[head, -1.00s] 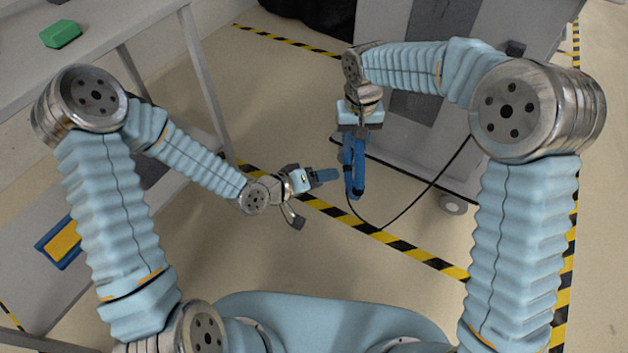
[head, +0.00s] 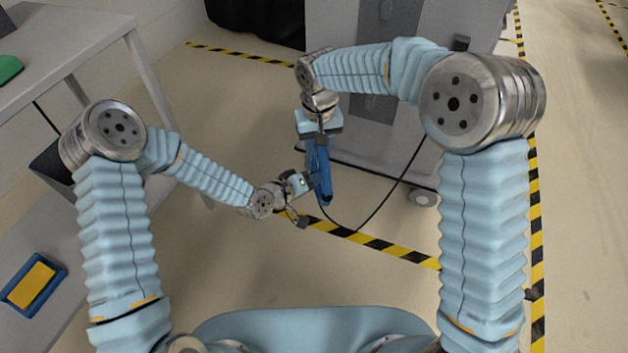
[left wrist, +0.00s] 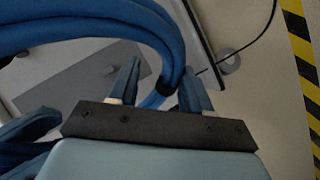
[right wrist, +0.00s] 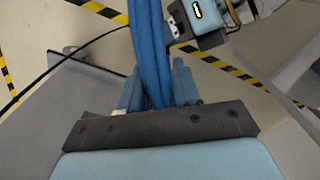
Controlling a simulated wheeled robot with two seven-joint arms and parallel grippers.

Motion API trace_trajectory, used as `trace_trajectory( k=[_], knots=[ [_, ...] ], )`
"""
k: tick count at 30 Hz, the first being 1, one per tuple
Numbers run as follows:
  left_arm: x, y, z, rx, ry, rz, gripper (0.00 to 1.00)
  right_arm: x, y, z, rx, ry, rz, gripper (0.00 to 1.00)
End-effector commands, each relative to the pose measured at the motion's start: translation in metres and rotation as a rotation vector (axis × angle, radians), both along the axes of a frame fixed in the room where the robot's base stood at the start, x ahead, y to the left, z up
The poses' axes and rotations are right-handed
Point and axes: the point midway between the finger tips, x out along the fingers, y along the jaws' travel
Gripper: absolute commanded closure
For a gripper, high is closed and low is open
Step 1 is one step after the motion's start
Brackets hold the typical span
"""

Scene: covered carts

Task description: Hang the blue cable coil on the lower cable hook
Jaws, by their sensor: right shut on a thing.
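The blue cable coil (head: 318,168) hangs down from my right gripper (head: 318,136), which is shut on it. In the right wrist view the coil (right wrist: 152,50) runs between the two blue fingers (right wrist: 156,88). My left gripper (head: 306,186) is beside the coil's lower part in the head view. In the left wrist view its fingers (left wrist: 161,84) are apart, and a thick strand of the coil (left wrist: 150,30) passes between them, nearer the right finger. I cannot make out the lower cable hook in any view.
A grey cart (head: 345,150) on castors stands behind the coil. A thin black cable (head: 392,190) loops in front of it. A grey table (head: 75,50) is at left, with a blue-and-yellow object (head: 32,285) below. Striped tape (head: 385,247) crosses the open floor.

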Motion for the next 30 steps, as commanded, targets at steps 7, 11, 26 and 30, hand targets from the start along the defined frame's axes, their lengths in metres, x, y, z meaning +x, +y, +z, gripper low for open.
trace_trajectory(
  k=[7, 11, 26, 30],
  knots=[
    [0.0, -0.003, 0.004, -0.007, -0.009, -0.004, 0.97, 0.0, 0.0, -0.002, 0.0, 0.0, 0.0, 1.0],
    [0.001, -0.004, 0.006, -0.009, -0.014, -0.006, 1.0, 0.0, 0.0, -0.003, -0.002, 0.003, 0.0, 1.0],
    [0.0, -0.002, 0.003, -0.005, -0.007, -0.003, 1.0, 0.0, 0.0, 0.0, 0.0, -0.001, 0.0, 0.38],
    [0.0, -0.002, 0.003, -0.004, -0.006, -0.003, 1.0, 0.001, 0.0, 0.014, 0.0, -0.002, 0.0, 0.38]
  ],
)
